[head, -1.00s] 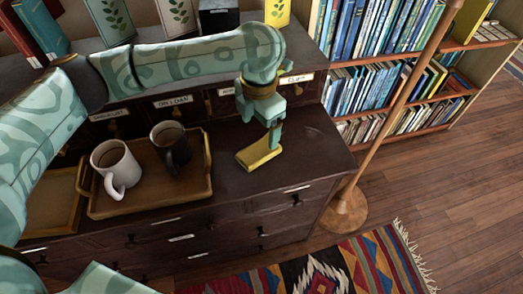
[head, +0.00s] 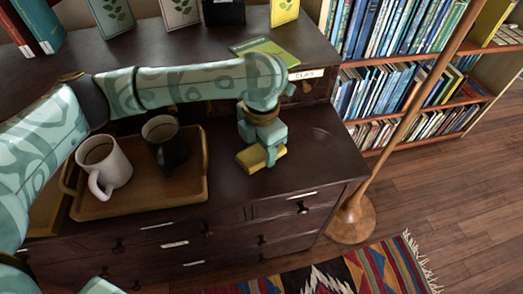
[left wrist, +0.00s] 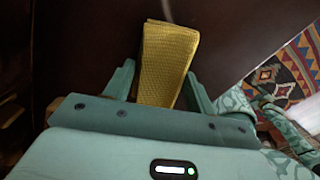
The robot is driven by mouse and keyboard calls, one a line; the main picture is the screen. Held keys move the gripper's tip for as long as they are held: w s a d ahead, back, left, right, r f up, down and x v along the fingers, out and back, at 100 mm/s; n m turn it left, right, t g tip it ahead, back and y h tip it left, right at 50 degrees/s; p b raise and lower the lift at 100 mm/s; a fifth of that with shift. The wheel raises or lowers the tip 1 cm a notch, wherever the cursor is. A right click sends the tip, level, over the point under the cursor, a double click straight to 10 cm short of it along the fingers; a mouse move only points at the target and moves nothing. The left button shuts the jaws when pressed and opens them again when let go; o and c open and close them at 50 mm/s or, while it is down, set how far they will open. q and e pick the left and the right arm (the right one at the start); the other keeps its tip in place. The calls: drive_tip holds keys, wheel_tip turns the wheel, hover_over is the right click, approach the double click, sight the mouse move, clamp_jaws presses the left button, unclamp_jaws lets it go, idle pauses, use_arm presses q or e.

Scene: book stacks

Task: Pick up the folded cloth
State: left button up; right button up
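The folded cloth (head: 249,159) is yellow and lies on the dark wooden cabinet top, right of the tray. My left gripper (head: 272,158) is down at the cloth and hides part of it in the head view. In the left wrist view, the waffle-textured cloth (left wrist: 165,62) reaches between the two spread fingers of my left gripper (left wrist: 160,85). A gap shows between the cloth and the right-hand finger; the left-hand finger is close beside the cloth, and I cannot tell if it touches. My right gripper is not in view.
A wooden tray (head: 135,197) holds a white mug (head: 112,166) and a black mug (head: 168,148) left of the cloth. A green book (head: 266,48) lies on the raised shelf behind. The cabinet top (head: 318,150) right of the gripper is clear. A lamp pole (head: 410,105) stands beyond its right edge.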

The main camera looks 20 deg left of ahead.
sight(257, 153)
use_arm(q)
drive_tip(key=shift+c, duration=0.7)
drive_tip(key=shift+r, duration=0.1)
drive_tip(key=shift+r+p, duration=0.35)
wheel_tip(257, 153, up, 3)
drive_tip(key=shift+r+p, duration=0.1)
drive_tip(key=shift+p, duration=1.1)
drive_tip(key=shift+s+a+r+p, duration=0.1)
drive_tip(key=shift+s+r+p, duration=0.3)
drive_tip(key=shift+r+p, duration=0.2)
drive_tip(key=shift+s+a+r+p, duration=0.1)
drive_tip(key=shift+s+r+p, duration=0.35)
drive_tip(key=shift+r, duration=0.1)
drive_tip(key=s+a+r+p, duration=0.2)
drive_tip(key=s+r+p, duration=0.4)
drive_tip(key=s, duration=0.6)
drive_tip(key=shift+a+r+p, duration=0.15)
drive_tip(key=shift+r+p, duration=0.15)
drive_tip(key=shift+p, duration=0.4)
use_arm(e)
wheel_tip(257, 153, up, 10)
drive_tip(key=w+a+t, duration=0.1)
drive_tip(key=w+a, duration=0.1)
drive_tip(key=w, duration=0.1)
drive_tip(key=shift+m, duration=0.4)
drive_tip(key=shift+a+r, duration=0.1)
